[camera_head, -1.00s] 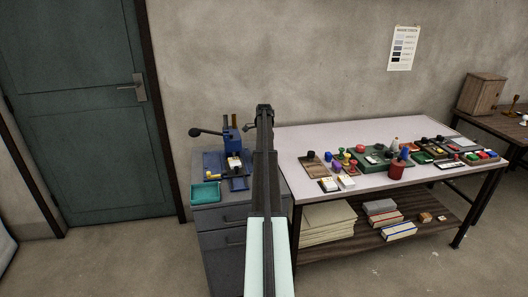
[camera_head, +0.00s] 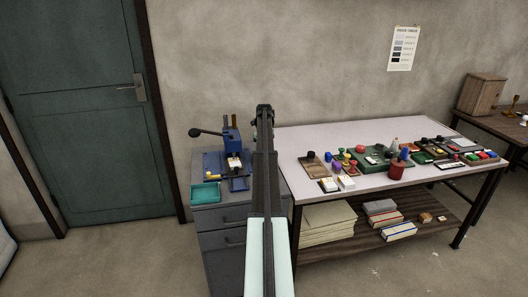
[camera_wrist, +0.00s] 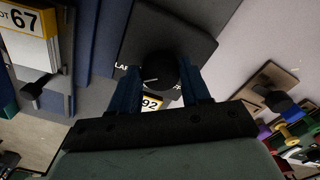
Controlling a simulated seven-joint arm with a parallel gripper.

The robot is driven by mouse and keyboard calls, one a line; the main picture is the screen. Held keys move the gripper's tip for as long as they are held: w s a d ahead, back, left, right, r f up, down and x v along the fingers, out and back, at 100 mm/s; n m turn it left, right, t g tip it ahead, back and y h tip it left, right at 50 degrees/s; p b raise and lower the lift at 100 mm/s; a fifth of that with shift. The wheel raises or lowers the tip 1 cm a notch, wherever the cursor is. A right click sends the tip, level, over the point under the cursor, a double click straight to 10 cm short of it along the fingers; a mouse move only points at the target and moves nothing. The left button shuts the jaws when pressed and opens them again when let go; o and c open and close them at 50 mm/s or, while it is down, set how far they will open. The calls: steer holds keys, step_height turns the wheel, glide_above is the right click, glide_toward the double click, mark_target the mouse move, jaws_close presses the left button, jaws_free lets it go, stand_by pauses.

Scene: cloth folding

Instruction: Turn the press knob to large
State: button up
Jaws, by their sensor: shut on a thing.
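The blue press (camera_head: 232,140) with its black-balled lever stands on the grey cabinet, just left of my arm. In the wrist view, the round black knob (camera_wrist: 153,66) sits on a dark plate (camera_wrist: 190,38). My gripper (camera_wrist: 160,82) is shut on the knob, with one blue-grey finger on each side of it. A short white mark shows on the knob, toward the left. Part of a label starting "LA" (camera_wrist: 122,65) shows left of the knob; the rest is hidden. In the head view my gripper (camera_head: 264,112) hides the knob.
A teal tray (camera_head: 205,193) sits at the cabinet's front left. The table (camera_head: 290,140) at right holds many stamps.

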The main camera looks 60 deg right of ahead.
steer(key=shift+m, duration=0.8)
steer(key=o, duration=1.1)
step_height(320, 180, up, 14)
steer(key=shift+f, duration=0.1)
stand_by(0.5)
